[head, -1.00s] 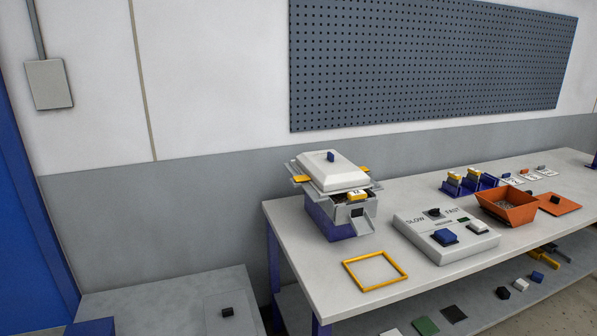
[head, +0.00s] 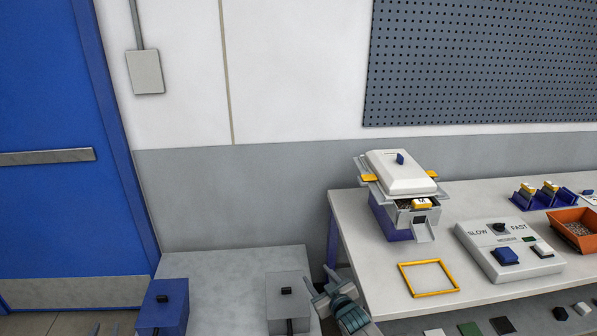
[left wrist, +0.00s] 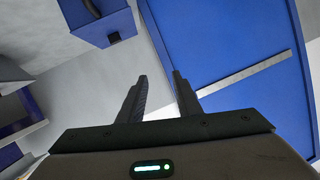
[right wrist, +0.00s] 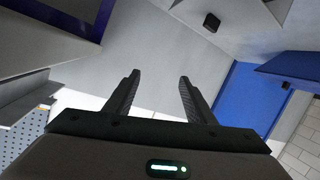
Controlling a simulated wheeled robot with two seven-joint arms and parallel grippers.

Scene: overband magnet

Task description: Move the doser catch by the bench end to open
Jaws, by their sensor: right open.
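No part is labelled as the doser catch, so I cannot tell which piece it is. On the low grey bench are a grey box (head: 287,312) with a small black knob (head: 286,291) and a blue box (head: 160,318) with a black knob (head: 163,298). The grey box's knob (right wrist: 212,22) and the blue box (right wrist: 300,68) also show in the right wrist view. The blue box (left wrist: 92,22) shows in the left wrist view. My right gripper (head: 325,284) is open and empty, right of the grey box.
The main bench (head: 350,225) holds a white-lidded machine (head: 400,175), a yellow frame (head: 428,292), a SLOW/FAST control box (head: 510,262) and an orange tray (head: 575,232). A blue door (head: 55,120) stands at left. The back of the low bench (head: 235,265) is clear.

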